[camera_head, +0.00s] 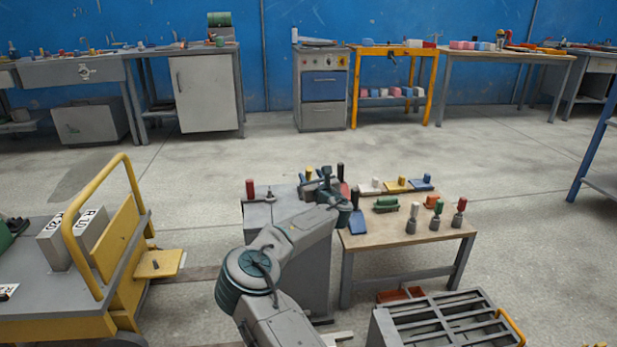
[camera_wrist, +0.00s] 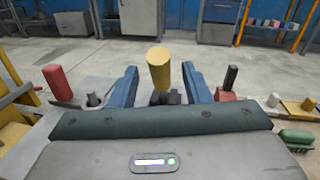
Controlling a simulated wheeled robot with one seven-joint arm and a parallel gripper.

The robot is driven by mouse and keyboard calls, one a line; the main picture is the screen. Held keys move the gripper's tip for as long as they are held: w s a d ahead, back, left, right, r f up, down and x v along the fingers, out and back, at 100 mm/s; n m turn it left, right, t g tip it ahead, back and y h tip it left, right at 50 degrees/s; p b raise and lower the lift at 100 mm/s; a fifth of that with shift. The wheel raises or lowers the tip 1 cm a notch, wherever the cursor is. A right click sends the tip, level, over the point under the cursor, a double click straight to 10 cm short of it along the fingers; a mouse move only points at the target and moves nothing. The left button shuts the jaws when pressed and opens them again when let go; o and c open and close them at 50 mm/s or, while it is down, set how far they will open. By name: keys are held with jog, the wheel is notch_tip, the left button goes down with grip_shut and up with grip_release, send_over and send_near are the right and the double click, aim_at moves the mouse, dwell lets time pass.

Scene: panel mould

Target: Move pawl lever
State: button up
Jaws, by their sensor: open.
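My gripper (camera_head: 322,184) hangs over the grey cabinet beside the low table; in the wrist view its two blue fingers (camera_wrist: 160,70) are apart. A yellow-knobbed lever (camera_wrist: 159,68) stands upright on a dark base between the fingers as seen there, with gaps on both sides. Its yellow top (camera_head: 308,172) shows just behind the gripper in the head view. A red-knobbed lever (camera_wrist: 57,82) stands to its left and a black-knobbed one (camera_wrist: 231,77) to its right. I cannot tell which lever is the pawl lever. The gripper body hides the lower parts.
A yellow cart (camera_head: 130,270) stands at left. A grey slotted crate (camera_head: 445,320) is on the floor in front. The floor behind the cabinet is clear.

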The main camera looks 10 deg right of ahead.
aim_at(310, 175)
jog(key=shift+w+a+b, duration=0.15)
jog(key=shift+w, duration=0.65)
jog(key=shift+w+a+b, duration=0.15)
jog(key=shift+w, duration=0.6)
grip_shut()
